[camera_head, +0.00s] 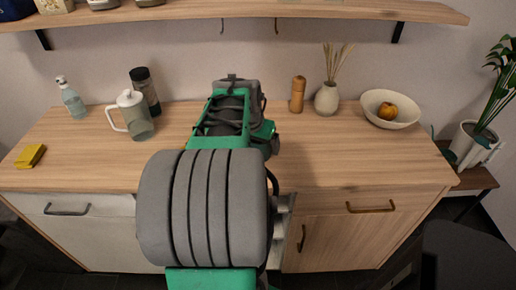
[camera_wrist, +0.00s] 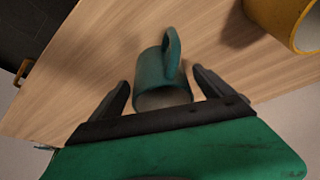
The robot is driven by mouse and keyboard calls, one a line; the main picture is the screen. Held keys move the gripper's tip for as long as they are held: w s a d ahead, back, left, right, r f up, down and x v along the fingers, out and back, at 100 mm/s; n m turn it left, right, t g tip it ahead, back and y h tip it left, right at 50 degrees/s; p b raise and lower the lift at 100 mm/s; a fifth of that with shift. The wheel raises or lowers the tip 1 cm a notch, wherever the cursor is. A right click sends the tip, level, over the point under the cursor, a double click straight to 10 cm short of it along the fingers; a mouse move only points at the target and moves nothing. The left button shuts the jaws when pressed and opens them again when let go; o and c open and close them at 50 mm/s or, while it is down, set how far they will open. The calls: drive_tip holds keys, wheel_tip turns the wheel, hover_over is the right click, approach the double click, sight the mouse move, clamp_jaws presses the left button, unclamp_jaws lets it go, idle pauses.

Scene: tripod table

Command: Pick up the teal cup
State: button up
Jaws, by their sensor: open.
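The teal cup (camera_wrist: 160,72) is in the middle of the wrist view, on the wooden counter. Its handle is on the side away from my gripper, and its rim and open mouth face the gripper's palm. My gripper (camera_wrist: 160,77) is open, with one dark finger to the left of the cup and the other to its right. There is a small gap on the left; contact on the right is hard to judge. In the head view my own arm hides the cup and the fingers.
A yellow mug (camera_wrist: 292,22) is close by at the upper right of the wrist view. On the counter (camera_head: 340,160) are a pitcher (camera_head: 133,115), dark bottle (camera_head: 146,92), soap dispenser (camera_head: 71,98), yellow sponge (camera_head: 30,156), wooden mill (camera_head: 298,94), vase (camera_head: 327,98) and fruit bowl (camera_head: 391,109). A shelf (camera_head: 250,10) hangs above.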

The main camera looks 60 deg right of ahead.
drive_tip(key=shift+d+f, duration=0.2)
drive_tip(key=shift+f, duration=0.2)
drive_tip(key=shift+c, duration=0.4)
